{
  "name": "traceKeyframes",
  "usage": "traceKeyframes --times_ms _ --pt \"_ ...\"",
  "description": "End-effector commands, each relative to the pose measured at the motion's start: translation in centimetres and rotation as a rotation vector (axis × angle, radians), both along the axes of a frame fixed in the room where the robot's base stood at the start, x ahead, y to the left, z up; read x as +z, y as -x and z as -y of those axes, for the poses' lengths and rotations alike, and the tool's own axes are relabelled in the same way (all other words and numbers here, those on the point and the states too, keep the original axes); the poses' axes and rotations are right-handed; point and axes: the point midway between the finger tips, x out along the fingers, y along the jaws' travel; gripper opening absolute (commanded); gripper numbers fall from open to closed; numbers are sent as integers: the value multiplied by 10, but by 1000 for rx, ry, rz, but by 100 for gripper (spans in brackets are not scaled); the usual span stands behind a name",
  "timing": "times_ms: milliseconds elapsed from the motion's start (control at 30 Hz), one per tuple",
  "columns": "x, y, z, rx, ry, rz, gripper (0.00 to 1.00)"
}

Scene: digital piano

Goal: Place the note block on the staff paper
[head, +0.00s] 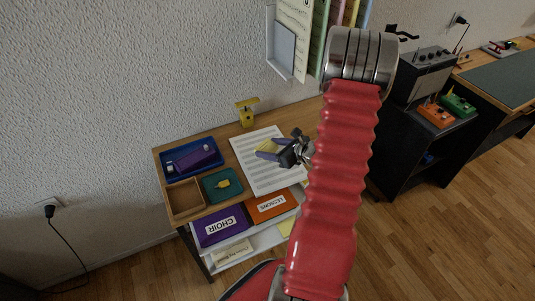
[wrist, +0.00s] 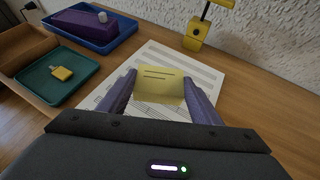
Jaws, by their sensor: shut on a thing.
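The note block (wrist: 160,82) is pale yellow with a few dark lines on its face. My gripper (wrist: 160,93) is shut on it, one purple finger at each side. In the head view, my gripper (head: 270,152) and the note block (head: 268,144) are over the upper right part of the staff paper (head: 262,179). The white staff paper also shows behind and beside the block in the wrist view (wrist: 158,56). Whether the block touches the paper or hangs just above it, I cannot tell.
Left of the paper are a blue tray (head: 167,177) with a purple case (head: 194,158), a green tray (head: 211,196) with a small yellow object (head: 222,184), and a wooden tray (head: 184,197). A yellow stand-like object (head: 246,112) is near the wall. Bare desk lies right of the paper.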

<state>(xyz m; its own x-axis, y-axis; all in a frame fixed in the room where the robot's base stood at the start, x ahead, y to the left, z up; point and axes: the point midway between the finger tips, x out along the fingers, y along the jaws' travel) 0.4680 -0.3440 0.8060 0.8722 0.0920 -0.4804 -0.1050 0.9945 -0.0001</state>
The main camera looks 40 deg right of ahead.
Motion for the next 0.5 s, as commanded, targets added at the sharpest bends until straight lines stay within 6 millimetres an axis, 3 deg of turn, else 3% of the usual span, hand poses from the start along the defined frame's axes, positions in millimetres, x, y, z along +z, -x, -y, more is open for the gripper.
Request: traceKeyframes --times_ms 200,500 --pt "-20 0 0 0 -1 1 35" --pt "-21 0 0 0 0 1 35"
